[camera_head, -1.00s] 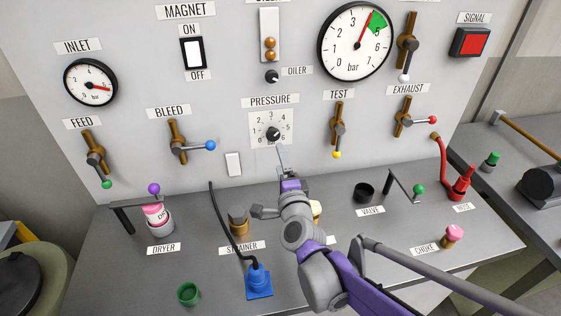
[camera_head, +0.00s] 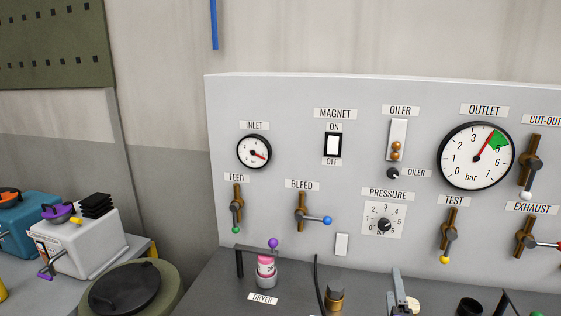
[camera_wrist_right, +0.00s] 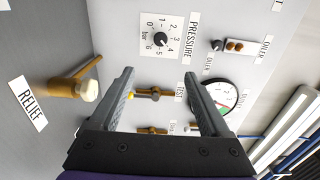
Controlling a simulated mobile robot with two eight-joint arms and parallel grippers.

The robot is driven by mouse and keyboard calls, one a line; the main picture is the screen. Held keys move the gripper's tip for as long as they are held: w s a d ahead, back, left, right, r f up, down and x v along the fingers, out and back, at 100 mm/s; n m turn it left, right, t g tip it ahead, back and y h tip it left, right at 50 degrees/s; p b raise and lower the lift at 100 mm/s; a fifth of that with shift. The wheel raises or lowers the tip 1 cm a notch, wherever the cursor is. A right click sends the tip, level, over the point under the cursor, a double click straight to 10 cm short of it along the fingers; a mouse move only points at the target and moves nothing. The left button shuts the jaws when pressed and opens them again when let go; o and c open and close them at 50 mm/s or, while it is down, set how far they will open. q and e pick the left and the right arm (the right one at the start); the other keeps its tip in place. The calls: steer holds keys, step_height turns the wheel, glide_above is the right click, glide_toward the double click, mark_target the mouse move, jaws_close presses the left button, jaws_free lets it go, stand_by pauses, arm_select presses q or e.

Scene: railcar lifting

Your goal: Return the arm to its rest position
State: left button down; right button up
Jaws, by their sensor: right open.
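My right gripper (camera_head: 398,292) shows at the bottom edge of the head view, below the pressure knob (camera_head: 384,225) and apart from the panel. In the right wrist view its two fingers (camera_wrist_right: 160,88) are spread with nothing between them. The pressure knob also shows in the wrist view (camera_wrist_right: 160,40), beyond the fingers. Most of my right arm is below the head view's edge. My left gripper is in neither current view.
The upright grey panel (camera_head: 290,88) carries gauges, switches and levers. The dryer (camera_head: 266,266) and strainer (camera_head: 335,299) stand on the bench below it. A relief knob (camera_wrist_right: 88,90) is left of the fingers in the wrist view. A round drum (camera_head: 125,290) stands left of the bench.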

steer(key=s+a+f+n+g+y, duration=0.4)
steer(key=s+a+f+n+y, duration=0.35)
steer(key=n, duration=0.45)
steer(key=s+f+n+g+h, duration=0.1)
steer(key=s+f+n+g, duration=0.3)
steer(key=s, duration=0.4)
steer(key=s+f+n+g+h, duration=0.2)
steer(key=s+f+n+g, duration=0.2)
steer(key=s, duration=0.5)
step_height(320, 180, down, 2)
steer(key=shift+a+f+n, duration=0.1)
steer(key=shift+a+n, duration=0.25)
steer(key=shift+n, duration=0.15)
